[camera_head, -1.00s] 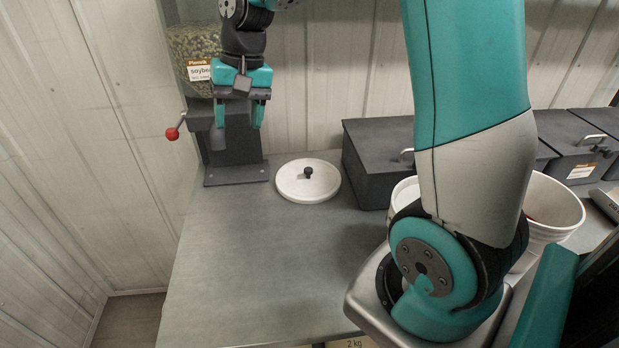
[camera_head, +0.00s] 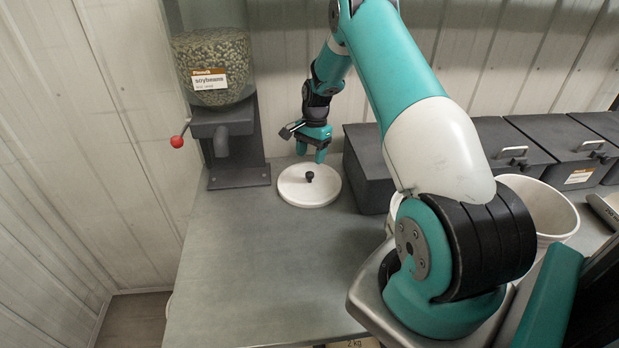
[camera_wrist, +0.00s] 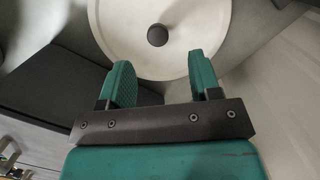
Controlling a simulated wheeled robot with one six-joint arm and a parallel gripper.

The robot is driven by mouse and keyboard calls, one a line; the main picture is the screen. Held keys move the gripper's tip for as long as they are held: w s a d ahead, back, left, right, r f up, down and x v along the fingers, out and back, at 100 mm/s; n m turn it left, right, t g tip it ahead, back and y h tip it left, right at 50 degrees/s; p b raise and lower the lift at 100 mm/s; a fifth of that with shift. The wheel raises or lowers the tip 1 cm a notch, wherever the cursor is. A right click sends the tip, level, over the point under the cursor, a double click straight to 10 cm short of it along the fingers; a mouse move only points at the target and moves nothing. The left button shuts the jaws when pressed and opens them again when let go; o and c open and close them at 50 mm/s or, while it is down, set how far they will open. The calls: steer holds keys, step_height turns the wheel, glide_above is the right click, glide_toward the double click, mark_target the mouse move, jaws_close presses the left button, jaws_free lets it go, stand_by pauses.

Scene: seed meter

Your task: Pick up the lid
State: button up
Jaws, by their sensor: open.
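The lid (camera_head: 309,190) is a round white disc with a small dark knob (camera_head: 309,176) at its centre. My gripper (camera_head: 311,157) is open and empty, pointing down above the lid's far edge. In the wrist view the lid (camera_wrist: 158,62) fills the upper middle, and its knob (camera_wrist: 157,35) lies beyond the fingertips of my gripper (camera_wrist: 155,72), roughly centred between them. The fingers do not touch the knob.
The soybean seed meter (camera_head: 213,75) with a red-knobbed lever (camera_head: 177,142) stands behind and left of the lid. A dark lidded box (camera_head: 366,175) is close to its right. A white bucket (camera_head: 545,205) stands farther right. The table front (camera_head: 260,270) is clear.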

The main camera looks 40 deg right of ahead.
mark_target(310, 173)
steer(key=shift+s+a+f+p, duration=0.15)
steer(key=shift+f+p, duration=0.4)
steer(key=shift+f, duration=0.65)
steer(key=shift+a+f+p, duration=0.15)
steer(key=shift+f+p, duration=0.45)
steer(key=shift+f, duration=0.65)
steer(key=shift+s+a+f+p, duration=0.15)
steer(key=shift+f+p, duration=0.4)
steer(key=shift+f, duration=0.65)
steer(key=shift+w, duration=0.1)
steer(key=c, duration=1)
